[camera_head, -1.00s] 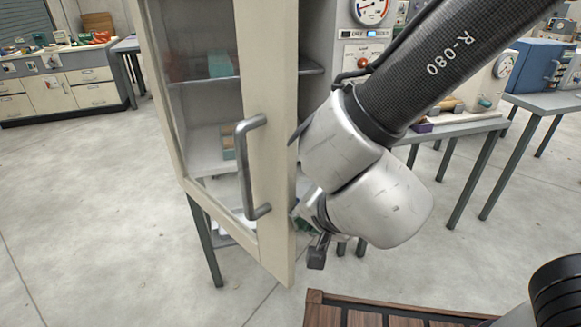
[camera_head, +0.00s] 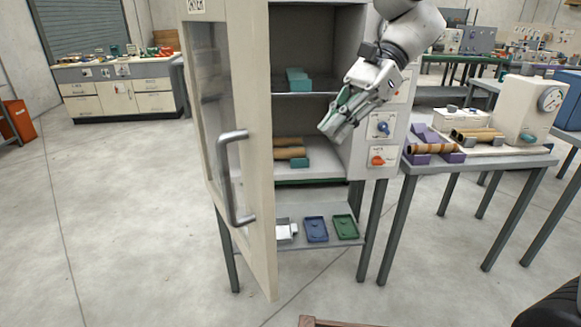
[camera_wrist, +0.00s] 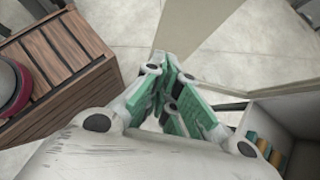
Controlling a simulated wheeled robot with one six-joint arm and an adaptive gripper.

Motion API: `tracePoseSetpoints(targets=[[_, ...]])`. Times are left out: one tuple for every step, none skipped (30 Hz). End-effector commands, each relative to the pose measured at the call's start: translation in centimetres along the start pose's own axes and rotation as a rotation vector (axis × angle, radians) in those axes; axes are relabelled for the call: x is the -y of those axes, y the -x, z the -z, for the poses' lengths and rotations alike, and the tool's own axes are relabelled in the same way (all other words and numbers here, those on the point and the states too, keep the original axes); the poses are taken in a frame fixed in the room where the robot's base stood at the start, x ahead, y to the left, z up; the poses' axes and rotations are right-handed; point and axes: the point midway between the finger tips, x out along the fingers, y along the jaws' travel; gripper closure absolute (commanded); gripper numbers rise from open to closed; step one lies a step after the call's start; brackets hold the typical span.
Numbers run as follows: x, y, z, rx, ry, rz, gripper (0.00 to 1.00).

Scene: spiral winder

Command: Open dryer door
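The dryer (camera_head: 350,150) is a pale cabinet with its front uncovered, showing shelves inside. Its glazed cream door (camera_head: 261,150) stands swung out to the left, its edge towards me. The grey bar handle (camera_head: 228,180) is on the door's outer face. My gripper (camera_head: 331,129) is in front of the dryer's opening, right of the door and apart from the handle. Its green-padded fingers meet at the tips in the wrist view (camera_wrist: 172,68), with nothing seen between them. The wrist view also shows the door as a beige panel (camera_wrist: 190,28) beyond the fingertips.
Teal and brown pieces lie on the dryer's shelves. Blue (camera_head: 316,229) and green (camera_head: 345,227) trays lie on the lower shelf. A grey table (camera_head: 480,165) with equipment stands at right. Open floor (camera_head: 130,220) lies left of the door.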

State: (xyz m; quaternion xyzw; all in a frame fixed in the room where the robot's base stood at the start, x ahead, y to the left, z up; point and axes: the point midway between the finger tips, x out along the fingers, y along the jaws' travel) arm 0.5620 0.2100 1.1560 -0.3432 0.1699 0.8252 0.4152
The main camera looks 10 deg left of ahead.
Motion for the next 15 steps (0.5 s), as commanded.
tracePoseSetpoints(targets=[[-0.1, -0.2, 0.0, 0.001, -0.005, -0.006, 1.00], [-0.1, -0.5, 0.0, 0.001, -0.005, -0.007, 1.00], [-0.1, -1.0, 0.0, 0.001, -0.005, -0.007, 1.00], [-0.1, -1.5, 0.0, 0.002, -0.004, -0.008, 1.00], [-0.2, -2.0, 0.0, 0.002, -0.004, -0.008, 1.00], [-0.2, -2.8, 0.0, 0.002, -0.003, -0.009, 1.00], [-0.1, -3.4, 0.0, 0.002, -0.003, -0.009, 1.00], [-0.2, -4.1, 0.0, 0.002, -0.002, -0.010, 1.00], [-0.2, -5.0, 0.0, 0.001, -0.002, -0.010, 1.00], [-0.2, -5.6, 0.0, 0.001, -0.002, -0.010, 1.00], [-0.2, -6.3, 0.0, 0.001, -0.003, -0.010, 1.00], [-0.2, -7.2, 0.0, 0.002, -0.003, -0.010, 1.00], [-0.2, -7.8, 0.0, 0.001, -0.003, -0.010, 1.00], [-0.2, -8.5, 0.0, 0.001, -0.002, -0.010, 1.00], [-0.2, -9.3, 0.0, 0.001, -0.002, -0.009, 1.00]])
